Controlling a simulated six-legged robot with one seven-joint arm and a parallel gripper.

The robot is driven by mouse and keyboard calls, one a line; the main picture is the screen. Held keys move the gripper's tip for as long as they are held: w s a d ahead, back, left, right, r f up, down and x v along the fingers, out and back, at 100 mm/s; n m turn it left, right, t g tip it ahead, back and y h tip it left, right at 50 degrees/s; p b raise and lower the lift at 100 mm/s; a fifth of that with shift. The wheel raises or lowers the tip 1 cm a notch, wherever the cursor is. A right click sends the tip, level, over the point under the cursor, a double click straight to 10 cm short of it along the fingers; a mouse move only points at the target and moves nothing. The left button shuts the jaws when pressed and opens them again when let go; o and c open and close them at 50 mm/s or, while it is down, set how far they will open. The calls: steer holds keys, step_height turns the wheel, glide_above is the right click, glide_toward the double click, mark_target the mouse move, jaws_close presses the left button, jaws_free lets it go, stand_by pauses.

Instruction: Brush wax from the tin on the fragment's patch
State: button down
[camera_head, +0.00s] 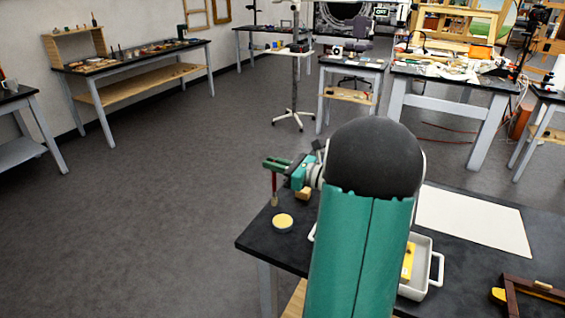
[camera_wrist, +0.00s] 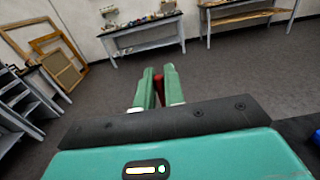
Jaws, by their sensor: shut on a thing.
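My gripper (camera_head: 276,163) is shut on the brush (camera_head: 274,186), which has a red handle and hangs bristles down. In the wrist view the green fingers of my gripper (camera_wrist: 159,88) close around the red handle (camera_wrist: 158,84). The round tin (camera_head: 282,224) with pale yellow wax sits near the table's left corner. The brush tip is just above and left of it in the picture, seemingly apart. A brown and gold corner piece (camera_head: 510,294), perhaps the fragment, lies at the lower right. I cannot make out its patch.
A white tray (camera_head: 436,270) with a yellow thing (camera_head: 408,260) in it stands partly behind my arm. A white sheet (camera_head: 475,222) lies on the dark table (camera_head: 262,240). A small wooden block (camera_head: 303,194) is near my gripper. The floor left of the table is clear.

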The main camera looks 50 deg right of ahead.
step_height(320, 180, down, 6)
steer(key=s+d, duration=0.1)
steer(key=shift+s+d+r, duration=0.15)
steer(key=shift+s+d, duration=0.1)
steer(key=shift+d, duration=0.1)
steer(key=shift+f, duration=0.55)
stand_by(1.8)
step_height(320, 180, up, 7)
stand_by(0.9)
stand_by(0.8)
